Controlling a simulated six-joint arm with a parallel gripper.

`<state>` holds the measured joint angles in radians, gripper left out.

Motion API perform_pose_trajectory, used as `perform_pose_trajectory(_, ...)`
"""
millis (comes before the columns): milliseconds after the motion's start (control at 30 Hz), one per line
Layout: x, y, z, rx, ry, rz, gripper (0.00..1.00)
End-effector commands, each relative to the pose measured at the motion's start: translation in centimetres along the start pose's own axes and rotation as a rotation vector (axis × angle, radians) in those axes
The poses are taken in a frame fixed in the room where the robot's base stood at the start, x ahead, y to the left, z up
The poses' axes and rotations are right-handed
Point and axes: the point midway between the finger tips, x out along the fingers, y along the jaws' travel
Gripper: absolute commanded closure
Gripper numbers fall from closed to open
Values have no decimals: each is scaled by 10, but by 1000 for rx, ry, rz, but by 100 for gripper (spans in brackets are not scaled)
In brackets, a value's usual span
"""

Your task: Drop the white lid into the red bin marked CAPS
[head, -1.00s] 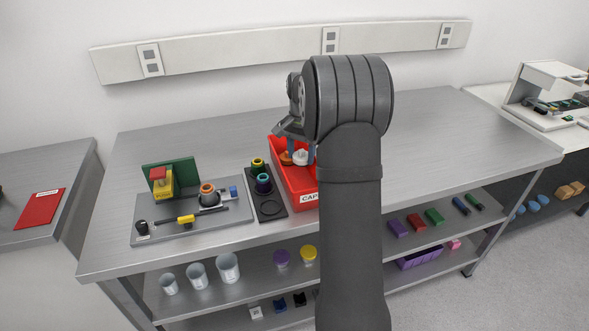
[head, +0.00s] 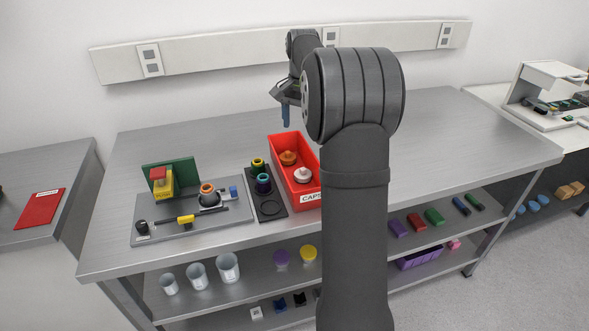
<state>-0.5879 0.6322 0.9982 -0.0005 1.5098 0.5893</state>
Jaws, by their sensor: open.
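The red bin marked CAPS (head: 287,187) stands on the metal table, just left of my arm. The white lid (head: 303,175) lies inside it, toward the near end. An orange lid (head: 288,157) lies in the bin toward the far end. My gripper (head: 286,116) is up above the bin's far end, apart from both lids. It is open and empty; its fingers show side-on. My arm hides part of the bin's near right corner.
A black tray (head: 270,213) with a yellow-topped and a blue-topped part sits left of the bin. Further left is a grey plate (head: 185,225) with a fixture and small parts. The table right of my arm is clear.

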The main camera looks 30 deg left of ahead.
Motion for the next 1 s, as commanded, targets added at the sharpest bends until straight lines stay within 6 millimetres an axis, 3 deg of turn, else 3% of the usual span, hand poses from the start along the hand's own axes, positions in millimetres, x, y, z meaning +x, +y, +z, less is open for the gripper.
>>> perform_pose_trajectory(200,-47,0,0,0,2,-1,26)
perform_pose_trajectory(400,-68,0,0,0,0,0,26)
perform_pose_trajectory(1000,-68,0,0,0,-2,1,26)
